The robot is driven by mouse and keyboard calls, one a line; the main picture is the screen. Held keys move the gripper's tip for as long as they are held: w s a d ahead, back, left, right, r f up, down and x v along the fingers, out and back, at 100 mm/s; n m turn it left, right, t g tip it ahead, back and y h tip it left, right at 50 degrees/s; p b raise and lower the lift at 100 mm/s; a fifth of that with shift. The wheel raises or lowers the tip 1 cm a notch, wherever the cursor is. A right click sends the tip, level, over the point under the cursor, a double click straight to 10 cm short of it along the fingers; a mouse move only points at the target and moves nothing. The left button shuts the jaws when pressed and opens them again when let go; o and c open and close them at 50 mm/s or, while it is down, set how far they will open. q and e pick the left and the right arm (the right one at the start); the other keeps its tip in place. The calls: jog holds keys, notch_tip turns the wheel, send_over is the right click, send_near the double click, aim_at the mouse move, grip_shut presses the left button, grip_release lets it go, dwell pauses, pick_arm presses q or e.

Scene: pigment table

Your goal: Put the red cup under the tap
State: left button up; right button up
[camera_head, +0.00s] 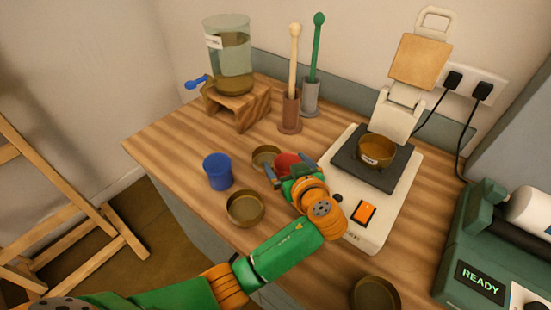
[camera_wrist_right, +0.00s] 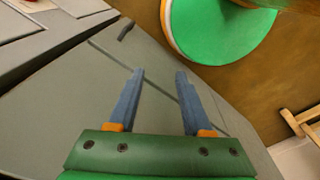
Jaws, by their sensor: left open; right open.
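The red cup (camera_head: 288,160) is on the wooden table, mostly hidden behind my left gripper. My left gripper (camera_head: 289,170) is open, with its blue fingers at the cup's near side and one on either side of it. I cannot tell whether they touch it. The tap with its blue handle (camera_head: 196,83) is on the left side of the glass dispenser (camera_head: 230,62), which stands on a wooden block (camera_head: 242,109) at the back left. My right gripper (camera_wrist_right: 160,76) is open and empty in the right wrist view, in front of grey cabinet fronts.
A blue cup (camera_head: 217,172) stands left of the red cup. Brown bowls (camera_head: 245,209) (camera_head: 265,154) sit close by, another (camera_head: 375,294) at the front. A hot plate (camera_head: 386,209) with a small pan (camera_head: 376,150) is on the right. Two pestle-like tools in holders (camera_head: 291,115) stand behind.

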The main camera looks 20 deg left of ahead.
pick_arm(q)
jog(key=shift+w+a+f, duration=0.2)
jog(key=shift+w+f, duration=0.1)
jog(key=shift+w, duration=0.15)
jog(key=shift+s+d+r, duration=0.15)
jog(key=shift+d, duration=0.05)
jog(key=shift+s+d+r, duration=0.15)
jog(key=shift+s+d, duration=0.05)
jog(key=shift+s, duration=0.05)
jog(key=shift+c, duration=0.9)
jog(key=shift+s+d+r, duration=0.1)
jog(key=shift+s+d, duration=0.05)
jog(key=shift+s, duration=0.05)
jog(key=c, duration=0.3)
jog(key=shift+w+a, duration=0.15)
jog(key=shift+a, duration=0.05)
jog(key=c, duration=0.8)
